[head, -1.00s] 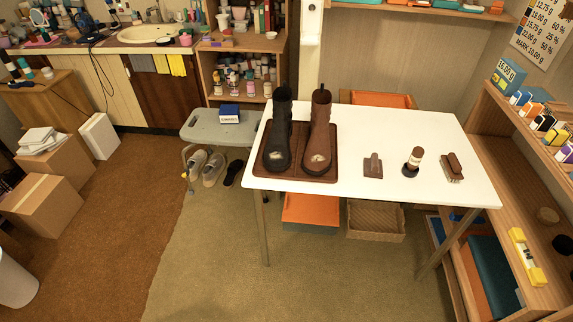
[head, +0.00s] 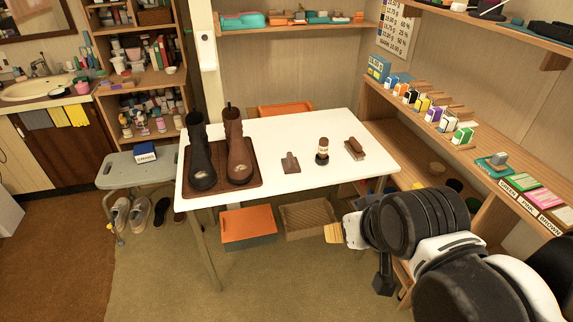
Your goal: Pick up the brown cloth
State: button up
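My gripper (head: 335,232) shows at the lower right, in front of the table and pointing left; it holds nothing I can make out, and its opening is too small to judge. On the right shelf, an edge strip reads GREEN, PINK and BROWN. Behind it lie a green flat piece (head: 521,182) and a pink flat piece (head: 543,197). A pale brownish flat piece (head: 563,213) lies by the BROWN label, at the picture's edge; I cannot tell for sure that it is the brown cloth. My gripper is well left of these pieces and apart from them.
The white table (head: 310,130) holds a brown tray (head: 250,181) with two boots, a small brown tool (head: 290,162), a bottle (head: 322,151) and a brush (head: 354,149). Small coloured boxes (head: 433,113) line the right shelf.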

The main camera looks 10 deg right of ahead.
aim_at(290, 164)
jog(key=i+j+z, duration=0.25)
jog(key=z, duration=0.15)
jog(key=i+j+z, duration=0.2)
jog(key=j+z, duration=0.25)
jog(key=i+j+z, duration=0.15)
jog(key=j+z, duration=0.7)
jog(key=j, duration=0.15)
jog(key=j+z, duration=0.4)
jog(key=j, duration=0.15)
